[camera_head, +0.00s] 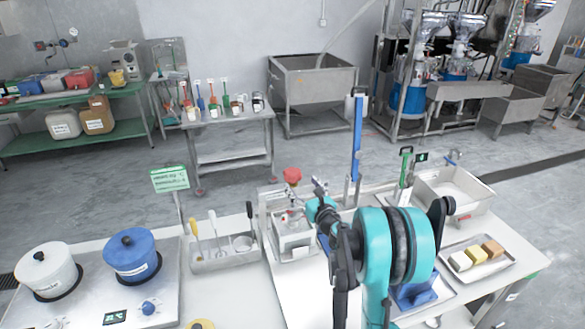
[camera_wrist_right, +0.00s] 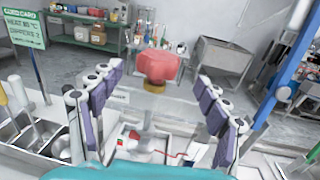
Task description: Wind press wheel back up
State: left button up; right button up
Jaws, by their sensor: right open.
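The red press wheel (camera_head: 292,177) sits on top of a small metal press (camera_head: 292,238) on the white counter. In the right wrist view the red wheel (camera_wrist_right: 158,68) shows in the gap between my finger pads, beyond the fingertips. My right gripper (camera_head: 318,188) is open and empty, just right of the wheel and press in the head view. In the wrist view its two fingers stand wide apart (camera_wrist_right: 160,80), with purple pads facing each other. I see no contact with the wheel. My arm hides part of the press. My left gripper is not in view.
A blue upright post (camera_head: 357,138) stands behind my right arm. A utensil tray (camera_head: 225,262) lies left of the press, and blue and white lidded pots (camera_head: 133,258) stand farther left. A steel sink (camera_head: 452,198) and a tray of blocks (camera_head: 505,262) are on the right.

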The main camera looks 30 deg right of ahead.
aim_at(293, 174)
jog(key=shift+w+f, duration=0.15)
jog(key=shift+w, duration=0.1)
jog(key=w, duration=0.7)
jog(key=shift+w+d+b, duration=0.1)
jog(key=shift+d+b, duration=0.2)
jog(key=shift+d, duration=0.05)
jog(key=c, duration=1.2)
